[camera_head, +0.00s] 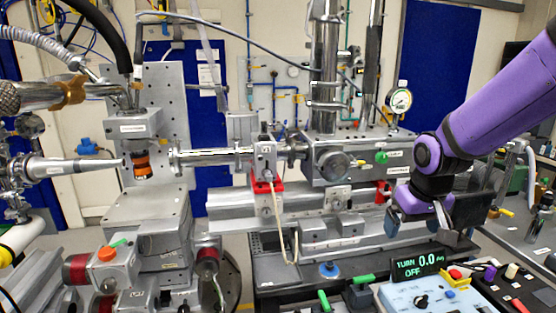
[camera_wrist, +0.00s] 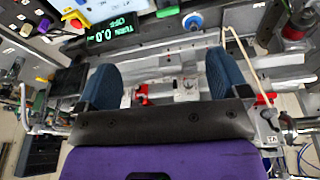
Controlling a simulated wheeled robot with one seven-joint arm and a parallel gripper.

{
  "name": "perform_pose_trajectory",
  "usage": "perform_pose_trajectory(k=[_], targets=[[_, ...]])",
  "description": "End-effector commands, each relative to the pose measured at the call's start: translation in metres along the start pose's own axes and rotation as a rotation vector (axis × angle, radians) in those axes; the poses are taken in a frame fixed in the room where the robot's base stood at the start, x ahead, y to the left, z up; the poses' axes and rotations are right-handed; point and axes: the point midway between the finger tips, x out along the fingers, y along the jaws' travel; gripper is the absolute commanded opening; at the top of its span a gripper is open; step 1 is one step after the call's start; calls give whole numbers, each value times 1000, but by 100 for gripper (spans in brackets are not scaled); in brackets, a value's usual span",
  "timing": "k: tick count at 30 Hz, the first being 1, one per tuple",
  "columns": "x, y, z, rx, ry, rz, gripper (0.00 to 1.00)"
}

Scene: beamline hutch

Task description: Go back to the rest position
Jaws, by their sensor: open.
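My gripper (camera_head: 447,217) is at the right in the head view, at the end of my purple arm, above the black bench. In the wrist view my gripper (camera_wrist: 164,82) shows two blue-padded fingers spread wide apart with nothing between them. The bench and grey rail lie beyond the fingers. In the head view the control box (camera_head: 432,297) with its display (camera_head: 418,265), reading "TURN 0.0" and "OFF", sits below and in front of my gripper. The display also shows upside down in the wrist view (camera_wrist: 112,32).
A grey beamline box (camera_head: 345,163) with a pressure gauge (camera_head: 399,100) stands left of my arm. A sample stage (camera_head: 160,215) with an orange-ringed part (camera_head: 142,166) is at the left. Hoses (camera_head: 225,30) cross above.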

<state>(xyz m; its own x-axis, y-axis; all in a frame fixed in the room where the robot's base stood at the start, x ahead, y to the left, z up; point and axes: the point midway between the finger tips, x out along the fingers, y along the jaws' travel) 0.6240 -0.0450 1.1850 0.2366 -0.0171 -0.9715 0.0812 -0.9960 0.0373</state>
Motion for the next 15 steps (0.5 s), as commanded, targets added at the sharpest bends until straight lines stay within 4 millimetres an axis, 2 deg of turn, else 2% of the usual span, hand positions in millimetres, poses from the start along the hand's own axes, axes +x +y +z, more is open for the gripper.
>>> perform_pose_trajectory(k=[1,3,15], targets=[[-15,2,5,6,18,1,93],[-31,4,13,14,34,2,93],[-112,12,71,53,121,2,93]])
